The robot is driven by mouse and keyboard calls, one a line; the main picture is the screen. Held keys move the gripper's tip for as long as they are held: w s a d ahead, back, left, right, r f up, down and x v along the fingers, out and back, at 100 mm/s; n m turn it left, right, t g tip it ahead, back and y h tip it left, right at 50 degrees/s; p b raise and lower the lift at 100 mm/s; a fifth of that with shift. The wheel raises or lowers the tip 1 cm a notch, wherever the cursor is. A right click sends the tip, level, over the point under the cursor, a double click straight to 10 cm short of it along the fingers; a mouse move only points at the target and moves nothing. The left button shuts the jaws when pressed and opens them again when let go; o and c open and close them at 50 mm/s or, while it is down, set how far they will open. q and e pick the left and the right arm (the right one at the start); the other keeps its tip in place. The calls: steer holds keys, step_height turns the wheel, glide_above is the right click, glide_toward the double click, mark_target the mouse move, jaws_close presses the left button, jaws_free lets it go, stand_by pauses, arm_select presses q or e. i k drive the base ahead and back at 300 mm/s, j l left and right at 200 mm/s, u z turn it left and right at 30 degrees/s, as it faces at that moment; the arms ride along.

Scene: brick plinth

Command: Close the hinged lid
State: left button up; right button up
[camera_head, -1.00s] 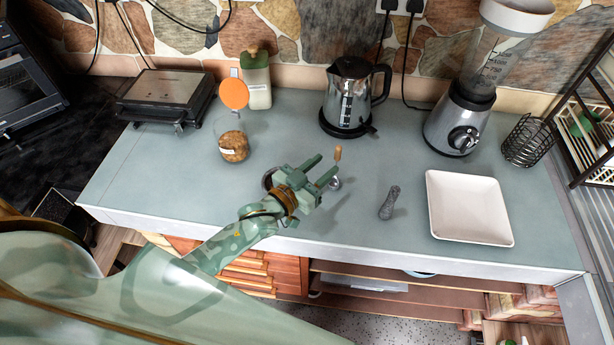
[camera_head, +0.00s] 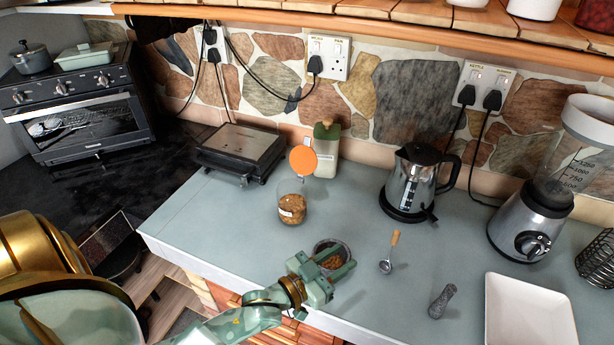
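The glass jar (camera_head: 292,207) stands on the counter, left of centre, with brown contents and a small white label. Its orange hinged lid (camera_head: 303,160) stands up open at the jar's back edge. My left gripper (camera_head: 338,263) is in front of the jar and to its right, apart from it. Its two fingers are spread, pointing right, with nothing seen held. It partly covers a small dark bowl (camera_head: 344,249) with brown contents; I cannot tell if they touch. My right gripper is not in view.
A green-capped bottle (camera_head: 326,150) stands close behind the lid, and a grill press (camera_head: 240,150) is to the left. Counter left of the jar is clear.

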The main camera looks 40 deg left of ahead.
mark_target(304, 161)
steer(key=u, duration=1.15)
